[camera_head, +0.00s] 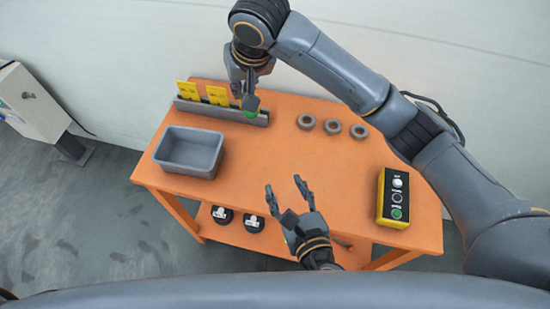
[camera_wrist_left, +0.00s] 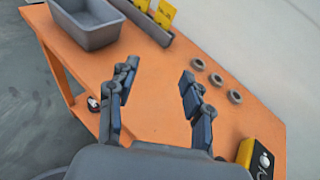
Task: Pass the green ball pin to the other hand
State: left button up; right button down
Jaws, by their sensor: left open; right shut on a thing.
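My right gripper (camera_head: 250,97) reaches in over the back of the orange table, pointing down in front of the card rack. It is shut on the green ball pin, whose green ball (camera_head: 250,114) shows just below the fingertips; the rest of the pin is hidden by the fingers. My left gripper (camera_head: 286,188) is at the table's front edge, open and empty, with its fingers pointing toward the back. The left wrist view shows its two spread fingers (camera_wrist_left: 158,82) with bare tabletop between them. The green ball pin does not show in that view.
On the orange table (camera_head: 325,185) are a grey bin (camera_head: 190,168), a rack (camera_head: 215,112) with yellow cards, several grey rings (camera_head: 332,127) and a yellow button box (camera_head: 381,200). Black round items (camera_head: 222,215) sit on the lower shelf. The table's middle is clear.

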aim_at(255, 116)
pick_arm(q)
notch_tip(255, 116, up, 10)
jog(key=w+a+t+y, duration=0.2)
jog(key=a+t, duration=0.1)
jog(key=shift+m, duration=0.3)
jog(key=x, duration=1.1)
jog(key=shift+w+d+r, duration=0.1)
jog(key=shift+d+r, duration=0.15)
grip_shut()
jog(key=shift+d, duration=0.1)
pick_arm(e)
jog(key=c, duration=1.3)
grip_release()
jog(key=shift+c, duration=0.2)
jog(key=shift+r, duration=0.1)
